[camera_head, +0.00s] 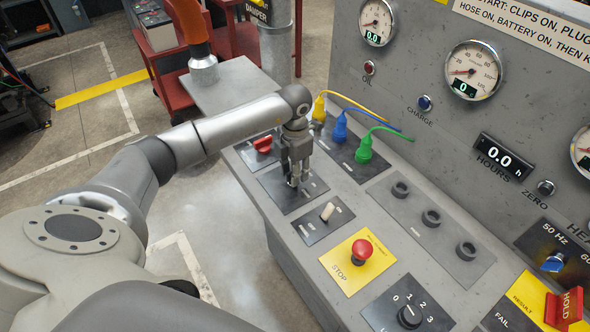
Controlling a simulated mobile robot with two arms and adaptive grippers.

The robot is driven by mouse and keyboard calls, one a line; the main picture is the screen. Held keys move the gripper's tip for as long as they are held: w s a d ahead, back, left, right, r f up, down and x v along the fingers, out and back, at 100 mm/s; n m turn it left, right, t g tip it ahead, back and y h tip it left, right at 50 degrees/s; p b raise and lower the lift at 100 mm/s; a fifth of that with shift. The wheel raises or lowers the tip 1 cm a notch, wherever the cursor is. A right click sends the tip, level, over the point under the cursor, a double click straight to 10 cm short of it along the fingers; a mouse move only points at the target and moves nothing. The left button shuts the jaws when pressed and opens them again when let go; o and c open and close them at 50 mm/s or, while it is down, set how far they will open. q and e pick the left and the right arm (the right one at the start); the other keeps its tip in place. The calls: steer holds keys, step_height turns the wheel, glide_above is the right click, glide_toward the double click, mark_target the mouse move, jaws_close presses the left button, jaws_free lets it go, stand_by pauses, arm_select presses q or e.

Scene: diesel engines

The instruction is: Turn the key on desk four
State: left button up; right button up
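The grey control desk (262,207) has a row of switch plates along its front edge. My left gripper (294,182) points down onto a dark plate (276,188) between a red switch (263,145) and a white toggle (327,211). Its fingers look close together at the plate. Whatever is on the plate under them is hidden, so I cannot make out a key or tell if the fingers hold one. No desk number is readable. My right gripper is out of view.
Yellow, blue and green plugs (364,149) with cables stand behind the gripper. A red stop button (361,250) on a yellow plate and a rotary selector (410,315) lie nearer. The gauge panel (420,95) rises at the back. A red cart (232,40) stands beyond the desk.

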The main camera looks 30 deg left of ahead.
arm_select(q)
step_height(320, 180, up, 12)
stand_by(0.5)
stand_by(0.4)
